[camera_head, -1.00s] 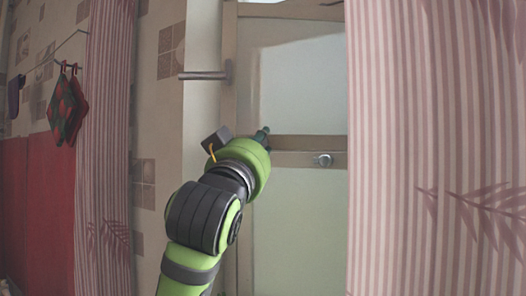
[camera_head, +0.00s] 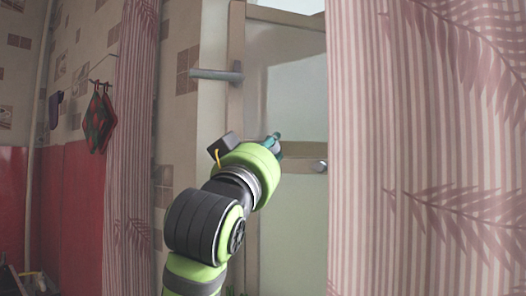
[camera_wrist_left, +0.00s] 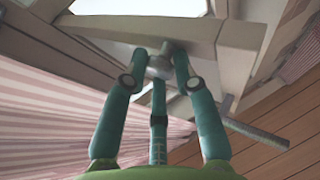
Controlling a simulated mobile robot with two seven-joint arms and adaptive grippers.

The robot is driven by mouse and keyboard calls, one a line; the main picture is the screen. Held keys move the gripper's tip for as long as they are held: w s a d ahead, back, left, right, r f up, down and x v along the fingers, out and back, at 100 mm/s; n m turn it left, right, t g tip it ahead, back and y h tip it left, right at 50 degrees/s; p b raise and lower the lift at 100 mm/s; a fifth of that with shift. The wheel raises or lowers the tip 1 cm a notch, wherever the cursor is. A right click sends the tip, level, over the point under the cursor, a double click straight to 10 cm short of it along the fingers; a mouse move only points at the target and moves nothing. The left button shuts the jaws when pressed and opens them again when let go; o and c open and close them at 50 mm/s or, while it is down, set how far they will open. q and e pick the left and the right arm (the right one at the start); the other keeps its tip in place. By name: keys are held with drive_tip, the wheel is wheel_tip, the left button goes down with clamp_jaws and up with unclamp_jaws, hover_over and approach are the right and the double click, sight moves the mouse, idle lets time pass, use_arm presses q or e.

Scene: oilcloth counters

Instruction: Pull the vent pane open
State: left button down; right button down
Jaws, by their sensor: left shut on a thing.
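The vent pane (camera_head: 296,95) is the upper pane of the window, with a pale wooden frame, in the head view. In the left wrist view part of its frame (camera_wrist_left: 205,38) and bright glass show at the top. My left gripper (camera_head: 276,143) is at the pane's lower rail. In the left wrist view its teal fingers (camera_wrist_left: 158,78) are closed around a round grey knob (camera_wrist_left: 159,66) on the rail. In the head view the fingertips are mostly hidden behind my green wrist. My right gripper is not in view.
A grey bar handle (camera_head: 216,75) sticks out left of the pane; it also shows in the left wrist view (camera_wrist_left: 255,131). Pink striped curtains (camera_head: 420,150) hang on both sides. Red potholders (camera_head: 98,122) hang at left.

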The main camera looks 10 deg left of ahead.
use_arm(q)
drive_tip(key=shift+s+d+r+h, duration=0.2)
drive_tip(key=shift+s+d+h, duration=0.05)
drive_tip(key=shift+d+h, duration=0.15)
drive_tip(key=c, duration=1.3)
unclamp_jaws()
drive_tip(key=shift+d, duration=0.1)
drive_tip(key=shift+o, duration=0.2)
drive_tip(key=shift+d, duration=0.3)
drive_tip(key=shift+a+f, duration=0.15)
drive_tip(key=shift+f, duration=0.05)
drive_tip(key=shift+s+f, duration=0.15)
drive_tip(key=shift+s, duration=0.05)
drive_tip(key=v, duration=1.1)
drive_tip(key=shift+s, duration=0.35)
drive_tip(key=shift+a, duration=0.15)
